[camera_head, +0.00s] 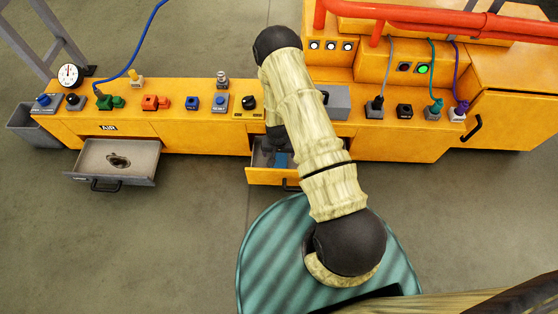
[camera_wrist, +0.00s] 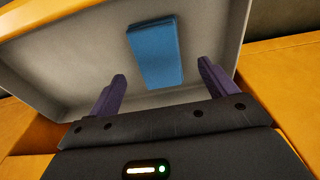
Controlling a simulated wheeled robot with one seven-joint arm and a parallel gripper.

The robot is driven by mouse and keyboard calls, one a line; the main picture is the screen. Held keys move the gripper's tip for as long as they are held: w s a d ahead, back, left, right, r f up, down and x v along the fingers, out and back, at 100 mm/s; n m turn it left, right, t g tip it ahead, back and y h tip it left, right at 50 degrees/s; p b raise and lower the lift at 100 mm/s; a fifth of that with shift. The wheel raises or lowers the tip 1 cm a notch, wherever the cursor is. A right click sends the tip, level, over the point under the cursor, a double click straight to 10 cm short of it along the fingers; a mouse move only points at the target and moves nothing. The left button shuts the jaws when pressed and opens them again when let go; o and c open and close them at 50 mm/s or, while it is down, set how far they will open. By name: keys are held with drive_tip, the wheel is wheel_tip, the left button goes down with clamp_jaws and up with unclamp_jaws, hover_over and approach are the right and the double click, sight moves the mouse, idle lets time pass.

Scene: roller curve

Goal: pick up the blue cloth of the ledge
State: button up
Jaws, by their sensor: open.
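The blue cloth (camera_wrist: 155,52) is a flat, folded-looking rectangle lying inside an open drawer (camera_wrist: 75,75) with pale grey inner walls. A small blue patch of the cloth (camera_head: 281,160) also shows in the head view, in the middle drawer of the orange bench, partly covered by my arm. My gripper (camera_wrist: 164,84) is open and empty, its two purple fingers apart. In the wrist view the cloth appears beyond the fingertips and roughly between them. No touch shows. In the head view my forearm hides much of the drawer and gripper.
The orange bench (camera_head: 200,138) carries several switches, plugs and a gauge (camera_head: 69,74). A second open drawer (camera_head: 118,160) at the left holds a small dark item. Red pipes (camera_head: 440,15) run above the right side.

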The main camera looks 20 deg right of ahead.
sight(279, 157)
wheel_tip(279, 157, down, 3)
drive_tip(key=shift+w+d+f+b, duration=0.1)
drive_tip(key=shift+w+f+b, duration=0.1)
drive_tip(key=shift+b, duration=0.65)
drive_tip(key=c, duration=1.1)
